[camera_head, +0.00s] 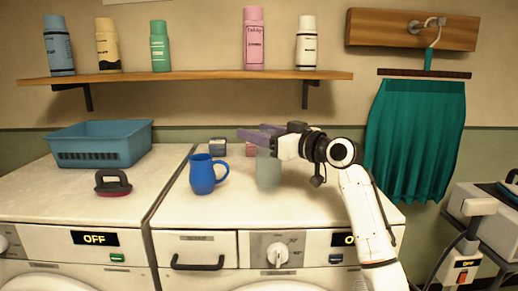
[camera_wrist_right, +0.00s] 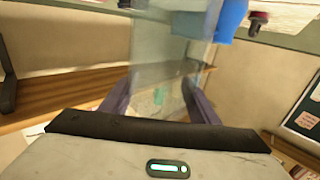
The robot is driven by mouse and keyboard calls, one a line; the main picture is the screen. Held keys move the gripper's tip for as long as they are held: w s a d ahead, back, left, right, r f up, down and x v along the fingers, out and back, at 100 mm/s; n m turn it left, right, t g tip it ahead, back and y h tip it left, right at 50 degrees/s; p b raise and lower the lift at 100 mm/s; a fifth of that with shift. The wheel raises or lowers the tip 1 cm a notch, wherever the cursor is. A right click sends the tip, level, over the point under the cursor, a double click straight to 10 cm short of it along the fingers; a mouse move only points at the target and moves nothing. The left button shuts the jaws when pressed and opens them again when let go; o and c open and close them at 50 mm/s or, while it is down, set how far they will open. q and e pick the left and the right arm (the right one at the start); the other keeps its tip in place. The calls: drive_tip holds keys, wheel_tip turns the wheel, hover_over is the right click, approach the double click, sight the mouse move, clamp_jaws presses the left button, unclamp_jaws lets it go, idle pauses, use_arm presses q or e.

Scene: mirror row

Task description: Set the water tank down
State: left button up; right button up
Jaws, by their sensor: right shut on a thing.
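The water tank (camera_head: 268,172) is a translucent pale grey-green container, upright over the top of the right washing machine (camera_head: 335,190). In the right wrist view the tank (camera_wrist_right: 172,55) stands between the two purple fingers. My right gripper (camera_head: 258,136) is shut on the tank near its upper end, reaching in from the right. The tank's base appears at or very near the machine top; I cannot tell if it touches. My left gripper is not in view.
A blue jug (camera_head: 203,174) stands left of the tank. Two small boxes (camera_head: 218,146) sit behind. A blue basket (camera_head: 100,144) and a red-and-black brush (camera_head: 112,182) are on the left machine. A bottle shelf (camera_head: 190,76) hangs above. The machine top's front is clear.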

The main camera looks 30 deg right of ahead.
sight(258, 147)
wheel_tip(258, 147, down, 4)
drive_tip(key=shift+r, duration=0.1)
drive_tip(key=shift+f, duration=0.2)
drive_tip(key=o, duration=1.4)
